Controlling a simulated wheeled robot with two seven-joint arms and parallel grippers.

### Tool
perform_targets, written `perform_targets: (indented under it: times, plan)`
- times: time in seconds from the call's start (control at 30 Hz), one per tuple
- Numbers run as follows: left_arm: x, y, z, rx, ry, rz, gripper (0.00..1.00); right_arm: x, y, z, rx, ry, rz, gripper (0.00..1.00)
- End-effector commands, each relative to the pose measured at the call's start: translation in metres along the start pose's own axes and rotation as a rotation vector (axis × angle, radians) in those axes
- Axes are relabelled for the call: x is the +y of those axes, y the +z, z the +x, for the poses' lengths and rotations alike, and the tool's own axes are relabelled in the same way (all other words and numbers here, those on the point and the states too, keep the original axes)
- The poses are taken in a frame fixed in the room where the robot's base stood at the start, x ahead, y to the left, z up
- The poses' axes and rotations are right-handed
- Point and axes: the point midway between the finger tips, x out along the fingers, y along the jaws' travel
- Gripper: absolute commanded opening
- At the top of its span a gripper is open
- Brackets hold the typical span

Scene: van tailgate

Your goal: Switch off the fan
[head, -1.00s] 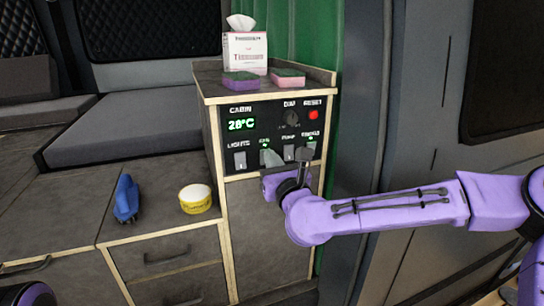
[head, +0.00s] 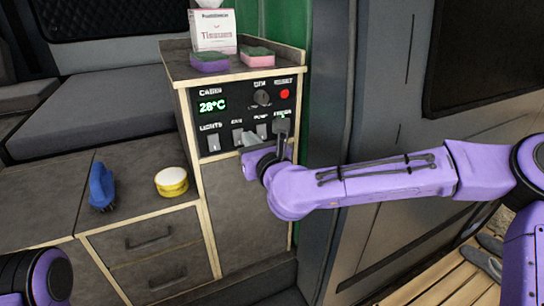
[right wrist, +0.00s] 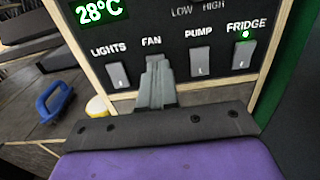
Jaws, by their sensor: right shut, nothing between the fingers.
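The control panel (head: 222,122) on the cabinet front has a row of rocker switches labelled LIGHTS, FAN, PUMP and FRIDGE. The fan switch (head: 237,138) is left of my right gripper's tip in the head view. In the right wrist view, my right gripper (right wrist: 155,63) is shut and empty, its fingertips just under the FAN label, hiding most of that switch. Whether they touch it I cannot tell. No green light shows at FAN; the fridge light (right wrist: 245,35) is green. My left gripper is out of view; only part of my left arm shows at lower left.
The lights switch (right wrist: 118,74) and pump switch (right wrist: 200,61) flank the fingers closely. The red reset button (head: 285,93) and a dial (head: 262,98) sit above. A tissue box (head: 213,30) and two sponges stand on top. A blue brush (head: 102,187) and yellow tub (head: 172,182) lie left.

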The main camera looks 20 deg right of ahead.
Motion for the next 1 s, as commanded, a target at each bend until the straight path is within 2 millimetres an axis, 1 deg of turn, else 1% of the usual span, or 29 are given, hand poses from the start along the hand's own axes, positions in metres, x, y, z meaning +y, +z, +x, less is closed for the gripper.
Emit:
perform_targets:
  times: [0.03, 0.2, 0.3, 0.4, 0.53, 0.87, 0.93, 0.97, 1.0]
  plan:
    - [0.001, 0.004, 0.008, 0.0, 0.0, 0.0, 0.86, 0.0, -0.001, -0.012, -0.004, 0.001, 0.003, 0.0]
    - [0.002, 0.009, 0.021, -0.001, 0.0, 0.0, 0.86, 0.0, 0.004, -0.055, -0.006, 0.003, 0.001, 0.0]
    - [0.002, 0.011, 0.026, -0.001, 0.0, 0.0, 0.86, 0.002, 0.007, -0.073, -0.002, 0.001, 0.0, 0.0]
    - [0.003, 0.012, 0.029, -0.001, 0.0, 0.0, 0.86, 0.004, 0.01, -0.086, 0.0, 0.0, -0.002, 0.0]
    - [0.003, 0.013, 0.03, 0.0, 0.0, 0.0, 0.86, 0.006, 0.012, -0.094, 0.003, 0.001, -0.005, 0.0]
    - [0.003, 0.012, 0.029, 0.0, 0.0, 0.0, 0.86, 0.0, 0.014, -0.101, -0.001, 0.0, -0.005, 0.0]
    - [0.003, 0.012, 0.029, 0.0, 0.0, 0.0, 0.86, -0.001, 0.014, -0.101, -0.001, 0.001, -0.056, 0.0]
    - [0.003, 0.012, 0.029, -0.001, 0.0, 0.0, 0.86, 0.0, 0.014, -0.101, -0.002, 0.002, -0.107, 0.0]
    - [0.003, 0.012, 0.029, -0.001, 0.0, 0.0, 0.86, 0.001, 0.015, -0.101, -0.006, 0.006, -0.204, 0.0]
